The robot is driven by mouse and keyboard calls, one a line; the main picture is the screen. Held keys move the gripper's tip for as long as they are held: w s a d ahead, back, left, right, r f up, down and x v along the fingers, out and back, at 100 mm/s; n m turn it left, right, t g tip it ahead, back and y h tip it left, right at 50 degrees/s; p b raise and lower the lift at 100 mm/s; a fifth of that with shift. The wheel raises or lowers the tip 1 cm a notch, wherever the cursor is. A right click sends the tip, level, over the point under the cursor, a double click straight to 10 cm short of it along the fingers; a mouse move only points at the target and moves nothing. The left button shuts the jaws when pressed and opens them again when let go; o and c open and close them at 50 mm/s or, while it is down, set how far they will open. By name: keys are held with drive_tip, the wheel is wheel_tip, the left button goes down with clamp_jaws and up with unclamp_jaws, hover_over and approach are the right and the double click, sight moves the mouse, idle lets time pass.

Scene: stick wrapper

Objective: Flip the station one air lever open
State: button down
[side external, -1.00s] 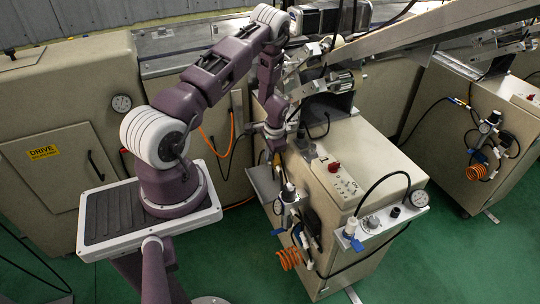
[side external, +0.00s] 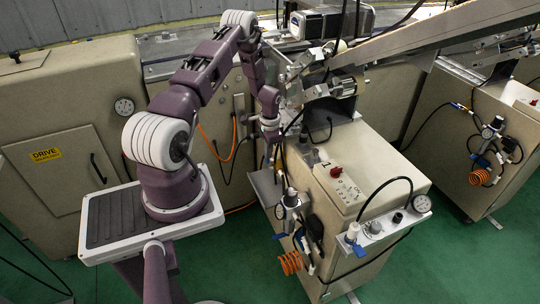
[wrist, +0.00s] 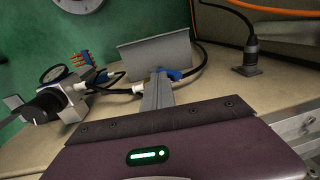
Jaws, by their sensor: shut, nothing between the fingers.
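My gripper (wrist: 158,92) is shut and empty in the wrist view, its narrow grey fingers pointing away from me. A small blue lever (wrist: 174,73) shows right at the fingertips and is partly hidden by them. I cannot tell whether it touches them. A white hose fitting (wrist: 145,89) sits just left of the fingers. In the side external view my gripper (side external: 269,160) hangs down at the left side of the station one cabinet (side external: 380,165), above a grey bracket plate (side external: 266,188). A blue part (side external: 279,236) shows lower down on that side.
A regulator (wrist: 45,106) and an orange coiled hose (wrist: 82,60) lie left of the fingers. A grey plate (wrist: 150,50) stands beyond the lever. A black cable plug (wrist: 247,60) is at the right. Green floor (side external: 455,265) is open in front.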

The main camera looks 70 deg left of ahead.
drive_tip(key=shift+a+f, duration=0.25)
drive_tip(key=shift+a, duration=0.6)
drive_tip(key=shift+a+f, duration=0.25)
drive_tip(key=shift+a, duration=0.55)
drive_tip(key=shift+a+f, duration=0.7)
drive_tip(key=shift+a, duration=0.3)
drive_tip(key=shift+d, duration=0.1)
drive_tip(key=shift+d+f, duration=0.35)
drive_tip(key=shift+d, duration=0.3)
